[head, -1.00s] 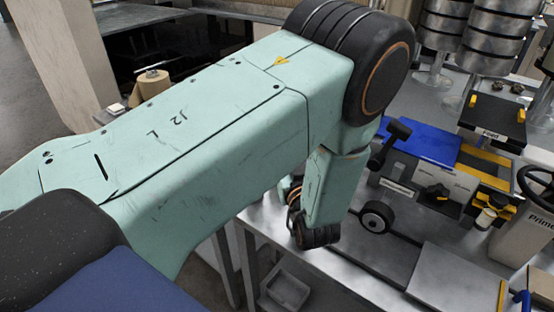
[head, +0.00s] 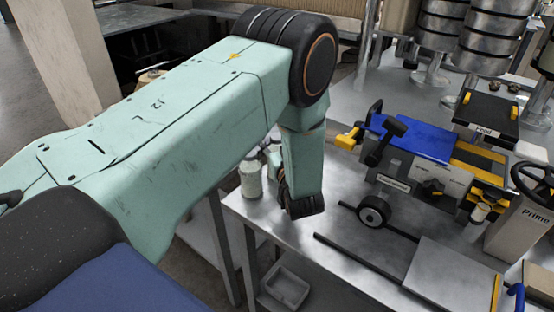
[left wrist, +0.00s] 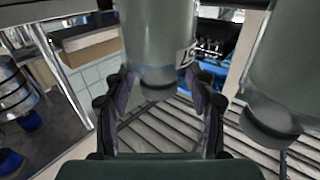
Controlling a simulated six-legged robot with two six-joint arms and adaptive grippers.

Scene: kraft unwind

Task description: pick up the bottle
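A pale grey-green bottle (head: 250,182) stands at the left edge of the metal bench in the head view, partly hidden by my left arm. In the left wrist view a grey-green bottle-like body (left wrist: 158,40) with a narrower dark end lies between and beyond the fingertips of my left gripper (left wrist: 161,98). The fingers are apart, with gaps visible beside that end. A second similar body (left wrist: 285,65) is close on the right. In the head view my left gripper (head: 272,155) is mostly hidden behind my forearm, close to the bottle. My right gripper is not seen.
The metal bench (head: 335,245) has bare room in front. A blue and yellow machine (head: 425,140) with a black wheel stands on it to the right. A flat grey plate (head: 450,275) lies at the front right. A white bin (head: 288,288) sits below.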

